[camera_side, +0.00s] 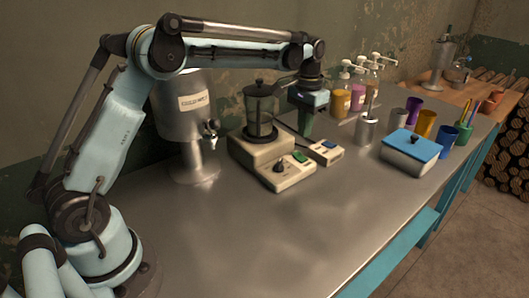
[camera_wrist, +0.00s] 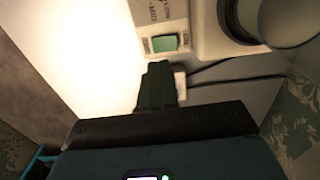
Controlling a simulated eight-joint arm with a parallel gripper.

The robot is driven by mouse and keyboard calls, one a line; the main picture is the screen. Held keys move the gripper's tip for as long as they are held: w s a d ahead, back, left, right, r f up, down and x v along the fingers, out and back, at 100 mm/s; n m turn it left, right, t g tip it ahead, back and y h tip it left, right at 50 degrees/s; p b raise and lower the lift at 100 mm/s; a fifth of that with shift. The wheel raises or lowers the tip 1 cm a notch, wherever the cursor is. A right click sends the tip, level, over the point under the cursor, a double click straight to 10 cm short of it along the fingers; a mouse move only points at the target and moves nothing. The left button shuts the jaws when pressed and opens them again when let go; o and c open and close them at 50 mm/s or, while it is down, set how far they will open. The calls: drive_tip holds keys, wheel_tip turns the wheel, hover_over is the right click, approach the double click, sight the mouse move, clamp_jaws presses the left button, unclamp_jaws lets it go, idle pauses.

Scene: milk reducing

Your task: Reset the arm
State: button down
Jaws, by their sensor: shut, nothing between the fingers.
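My gripper (camera_side: 305,132) points down above the metal table (camera_side: 230,235), just right of a beige appliance (camera_side: 258,150) that carries a dark jug (camera_side: 260,112). In the wrist view the dark green fingers of my gripper (camera_wrist: 158,72) are together with nothing between them. A small beige control box (camera_side: 326,152) sits on the table near and below the fingertips. In the wrist view a green switch (camera_wrist: 164,43) on a beige casing shows just beyond the fingertips. I cannot tell whether the fingers touch anything.
A metal dispenser (camera_side: 183,115) with a tap stands left of the appliance. To the right are a metal cup (camera_side: 366,131), pump bottles (camera_side: 341,96), a blue-lidded box (camera_side: 410,153) and several coloured cups (camera_side: 425,124). The front middle of the table is clear.

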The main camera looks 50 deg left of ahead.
drive_tip(key=s+d+r+t, duration=0.2)
drive_tip(key=s+r+t, duration=0.1)
drive_tip(key=s, duration=0.5)
drive_tip(key=s+d+r+t, duration=0.1)
drive_tip(key=s+r+t, duration=0.15)
drive_tip(key=s, duration=0.55)
drive_tip(key=s+d+f+t, duration=0.1)
drive_tip(key=s+f, duration=0.2)
drive_tip(key=s, duration=0.3)
drive_tip(key=shift+s+t, duration=0.2)
drive_tip(key=shift+t, duration=0.15)
drive_tip(key=c, duration=1.8)
unclamp_jaws()
drive_tip(key=shift+c, duration=0.2)
